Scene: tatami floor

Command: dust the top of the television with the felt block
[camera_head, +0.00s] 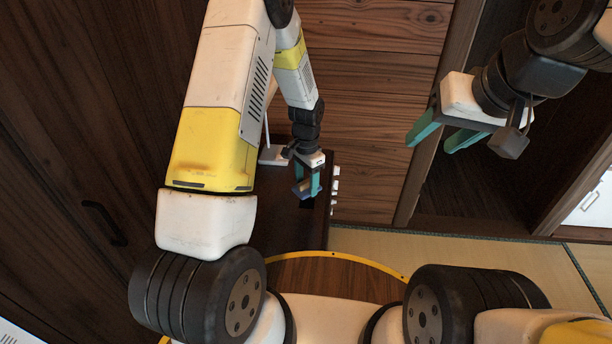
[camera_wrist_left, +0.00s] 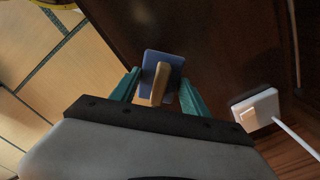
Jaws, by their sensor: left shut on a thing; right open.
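The felt block (camera_wrist_left: 176,66) is a blue pad with a pale wooden handle (camera_wrist_left: 158,86). My left gripper (camera_wrist_left: 160,90) is shut on the handle, with a teal finger on each side. In the head view the left gripper (camera_head: 307,188) and the block (camera_head: 299,189) are over a dark brown wooden top with white knobs along its right side, which looks like the television (camera_head: 290,222). I cannot tell whether the pad touches this top. My right gripper (camera_head: 432,141) is open and empty at the upper right, in front of a dark open cupboard.
A white block with a thin white rod (camera_head: 272,155) stands at the far end of the dark top; it shows right of the gripper in the wrist view (camera_wrist_left: 256,108). Wooden drawers (camera_head: 375,130) rise behind. Tatami floor (camera_head: 460,257) lies clear at the right.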

